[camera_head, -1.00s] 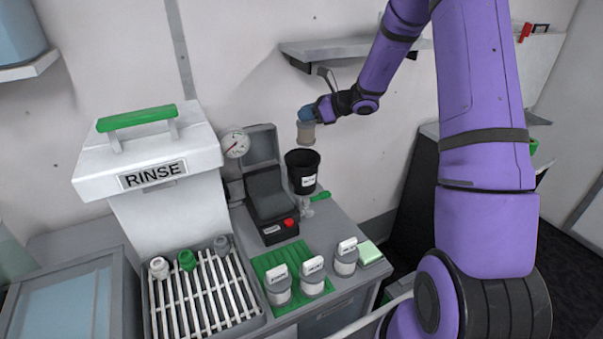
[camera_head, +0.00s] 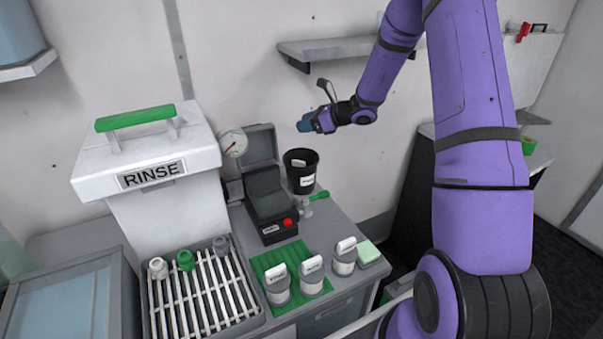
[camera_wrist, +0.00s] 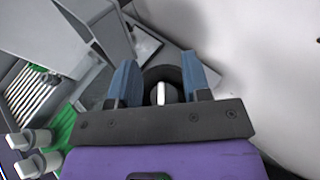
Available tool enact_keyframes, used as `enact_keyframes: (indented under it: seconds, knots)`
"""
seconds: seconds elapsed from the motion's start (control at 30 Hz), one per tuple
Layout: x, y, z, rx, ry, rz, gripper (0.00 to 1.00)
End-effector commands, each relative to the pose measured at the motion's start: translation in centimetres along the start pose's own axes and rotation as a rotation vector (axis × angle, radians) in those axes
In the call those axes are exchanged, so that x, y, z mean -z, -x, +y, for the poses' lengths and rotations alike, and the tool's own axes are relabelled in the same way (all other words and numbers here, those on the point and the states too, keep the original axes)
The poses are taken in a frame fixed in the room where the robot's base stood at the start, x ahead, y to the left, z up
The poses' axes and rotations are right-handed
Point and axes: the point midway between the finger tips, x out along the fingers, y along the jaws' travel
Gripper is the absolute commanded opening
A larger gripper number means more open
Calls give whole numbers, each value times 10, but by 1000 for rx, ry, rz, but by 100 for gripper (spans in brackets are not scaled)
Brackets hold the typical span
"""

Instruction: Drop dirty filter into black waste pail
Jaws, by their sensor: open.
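The black waste pail (camera_head: 302,177) stands upright at the back right of the counter, beside the dark open-lidded box. The dirty filter (camera_head: 298,162) is inside the pail, with only its pale top showing near the rim. In the wrist view the filter (camera_wrist: 161,93) shows as a pale shape within the dark pail (camera_wrist: 168,73). My gripper (camera_head: 304,124) is above the pail, apart from it. It is open and empty, with its two blue fingers (camera_wrist: 160,84) spread on either side of the pail in the wrist view.
A dark box with a red button (camera_head: 270,205) stands left of the pail, and a gauge (camera_head: 233,143) behind it. A white RINSE unit (camera_head: 150,165) is at left. A shelf (camera_head: 345,48) hangs behind my arm.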

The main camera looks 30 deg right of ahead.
Motion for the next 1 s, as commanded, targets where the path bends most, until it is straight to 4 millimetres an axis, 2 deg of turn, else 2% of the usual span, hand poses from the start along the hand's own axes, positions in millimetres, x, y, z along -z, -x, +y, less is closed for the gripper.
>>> enact_keyframes:
  seconds: [0.13, 0.23, 0.6, 0.7, 0.83, 1.0]
  knots:
    - [0, 4, 0, 1, 0, 0, 44]
    - [0, 14, -1, 2, 1, 0, 44]
    - [0, 81, -1, 4, 0, 1, 44]
    - [0, 94, -1, 2, 0, -1, 44]
    - [0, 104, 0, 1, 1, 0, 44]
    - [0, 108, 0, 0, 0, 0, 44]
